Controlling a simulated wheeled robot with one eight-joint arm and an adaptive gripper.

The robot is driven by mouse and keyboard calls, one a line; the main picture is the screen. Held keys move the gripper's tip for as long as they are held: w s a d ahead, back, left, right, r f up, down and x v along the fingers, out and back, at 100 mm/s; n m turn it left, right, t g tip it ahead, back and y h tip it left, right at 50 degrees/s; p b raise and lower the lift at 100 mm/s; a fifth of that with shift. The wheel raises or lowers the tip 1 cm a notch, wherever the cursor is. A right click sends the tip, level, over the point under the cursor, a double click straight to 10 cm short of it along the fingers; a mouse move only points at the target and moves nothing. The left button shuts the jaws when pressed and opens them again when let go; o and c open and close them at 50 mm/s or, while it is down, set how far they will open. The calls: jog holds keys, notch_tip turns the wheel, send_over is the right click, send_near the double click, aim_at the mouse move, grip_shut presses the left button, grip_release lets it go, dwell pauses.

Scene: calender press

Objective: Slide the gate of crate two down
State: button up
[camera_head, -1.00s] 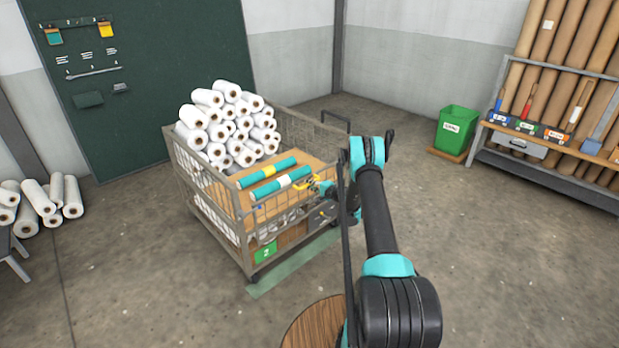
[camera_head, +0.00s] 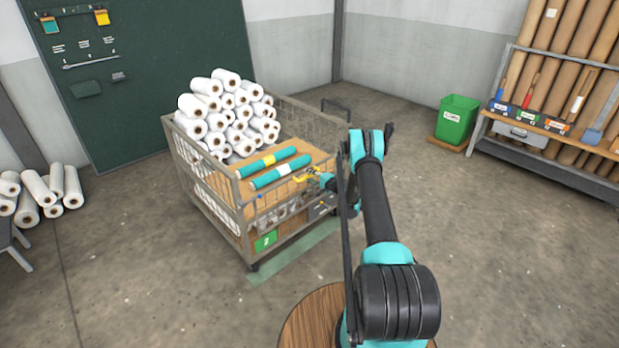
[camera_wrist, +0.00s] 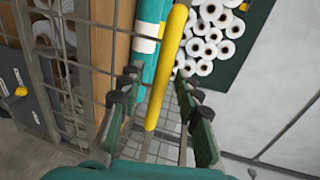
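Crate two is a wire-mesh cart (camera_head: 205,193) with a green label reading 2 (camera_head: 266,241) low on its near side. A mesh gate with a yellow handle (camera_head: 308,176) is on the side facing me. My gripper (camera_head: 321,178) is at that handle; the arm partly hides this area. In the wrist view the yellow handle (camera_wrist: 168,65) runs between the two fingers of my gripper (camera_wrist: 157,80). The fingers stand apart, with visible gaps beside the handle. I cannot tell whether either finger touches it.
White rolls (camera_head: 228,110) are stacked in the cart, and teal rolls (camera_head: 278,173) lie on its brown board. A green bin (camera_head: 456,121) stands right of the cart. A rack with tall brown rolls (camera_head: 565,60) is at far right. Floor between cart and bin is clear.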

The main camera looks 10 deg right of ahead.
jog(key=v, duration=0.7)
jog(key=shift+s, duration=0.2)
jog(key=shift+d, duration=0.15)
